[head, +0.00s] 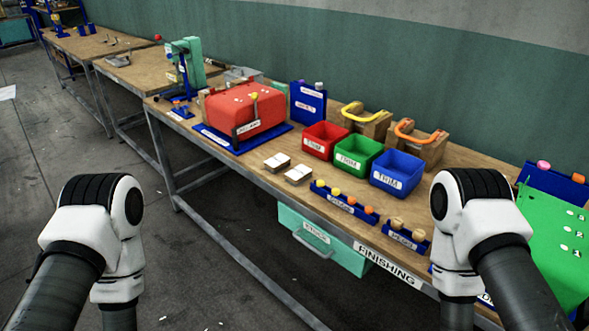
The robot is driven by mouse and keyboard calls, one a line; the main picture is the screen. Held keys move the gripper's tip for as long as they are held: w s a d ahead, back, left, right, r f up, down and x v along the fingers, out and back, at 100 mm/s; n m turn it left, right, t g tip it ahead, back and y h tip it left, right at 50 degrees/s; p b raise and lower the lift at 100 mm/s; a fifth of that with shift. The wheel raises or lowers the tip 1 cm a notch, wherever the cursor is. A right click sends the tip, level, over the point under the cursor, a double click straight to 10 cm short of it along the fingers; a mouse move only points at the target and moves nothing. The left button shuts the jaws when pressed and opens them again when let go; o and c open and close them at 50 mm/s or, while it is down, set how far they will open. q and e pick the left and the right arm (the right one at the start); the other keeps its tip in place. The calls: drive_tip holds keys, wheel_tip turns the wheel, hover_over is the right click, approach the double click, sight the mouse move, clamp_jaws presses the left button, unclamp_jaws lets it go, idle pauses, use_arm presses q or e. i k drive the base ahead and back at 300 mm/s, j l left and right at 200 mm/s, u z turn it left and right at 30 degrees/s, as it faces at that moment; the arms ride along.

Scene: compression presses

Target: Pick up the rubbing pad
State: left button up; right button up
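I cannot tell for sure which thing is the rubbing pad. Two small tan blocks with white tops lie on the bench in front of the bins, a left block (277,162) and a right block (298,175). Further back stand two wooden blocks with arched handles, one with a yellow handle (364,115) and one with an orange handle (419,132). My two arms show at the lower left and lower right, bent downward. Both grippers are outside the picture. Neither arm is seen touching anything on the bench.
Red (322,151), green (357,167) and blue (396,184) bins stand mid-bench. A red press block (243,105) sits to their left and a green sloped board (555,245) at the right. Racks of small knobs (345,203) line the front edge. A teal drawer (322,246) hangs below.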

sight(274, 164)
drive_tip(key=i+j, duration=0.1)
drive_tip(key=j+z, duration=0.1)
drive_tip(key=z, duration=2.15)
drive_tip(key=u, duration=2.25)
drive_tip(key=i+u, duration=0.3)
drive_tip(key=u, duration=0.15)
drive_tip(key=i+l+u, duration=0.2)
drive_tip(key=u, duration=0.2)
drive_tip(key=i, duration=0.05)
